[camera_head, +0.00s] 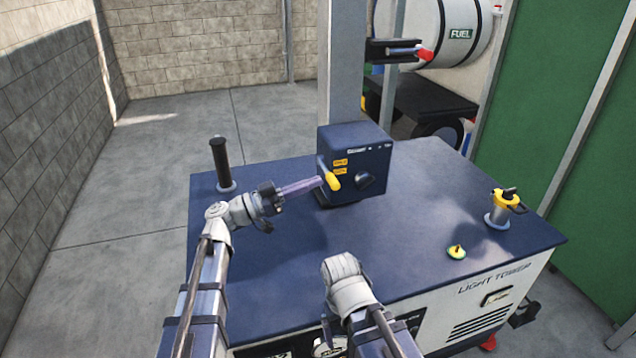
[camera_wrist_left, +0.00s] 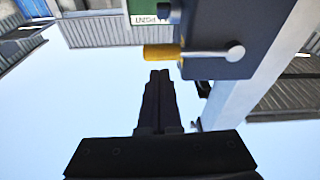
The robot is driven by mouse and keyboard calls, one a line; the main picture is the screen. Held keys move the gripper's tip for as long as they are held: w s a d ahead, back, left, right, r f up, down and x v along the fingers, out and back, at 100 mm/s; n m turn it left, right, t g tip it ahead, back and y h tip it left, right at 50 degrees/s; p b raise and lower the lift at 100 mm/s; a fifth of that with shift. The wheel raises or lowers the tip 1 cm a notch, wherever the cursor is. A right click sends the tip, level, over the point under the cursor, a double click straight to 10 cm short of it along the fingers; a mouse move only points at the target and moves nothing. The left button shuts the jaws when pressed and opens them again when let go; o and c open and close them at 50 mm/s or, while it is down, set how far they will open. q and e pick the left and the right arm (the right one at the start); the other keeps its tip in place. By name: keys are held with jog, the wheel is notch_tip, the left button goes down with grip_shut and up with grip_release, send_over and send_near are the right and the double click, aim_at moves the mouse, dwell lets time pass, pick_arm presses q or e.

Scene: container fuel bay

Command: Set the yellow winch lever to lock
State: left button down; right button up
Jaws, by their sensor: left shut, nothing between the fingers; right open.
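The winch is a dark blue box (camera_head: 352,150) on the light tower's top, against the grey mast. Its lever has a yellow grip (camera_head: 333,182) that hangs low on the box's left side. In the left wrist view the yellow grip (camera_wrist_left: 160,52) sits on a metal arm running to a round hub on the blue plate. My left gripper (camera_head: 320,181) is shut and empty, its tips close to the yellow grip. The left wrist view shows these shut fingers (camera_wrist_left: 160,74) just short of the grip; contact cannot be told. My right arm is at the front; its fingers are not visible.
A black upright post (camera_head: 221,163) stands at the top's left. A yellow-topped fitting (camera_head: 505,203) and a small yellow-green knob (camera_head: 457,252) are at the right. A red-tipped bar (camera_head: 410,52) juts from the mast. The blue top (camera_head: 420,200) right of the box is clear.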

pick_arm(q)
jog(key=b+v, duration=0.1)
jog(key=v, duration=0.4)
jog(key=shift+s+a+f, duration=0.1)
jog(key=shift+a, duration=0.25)
jog(key=shift+s, duration=0.1)
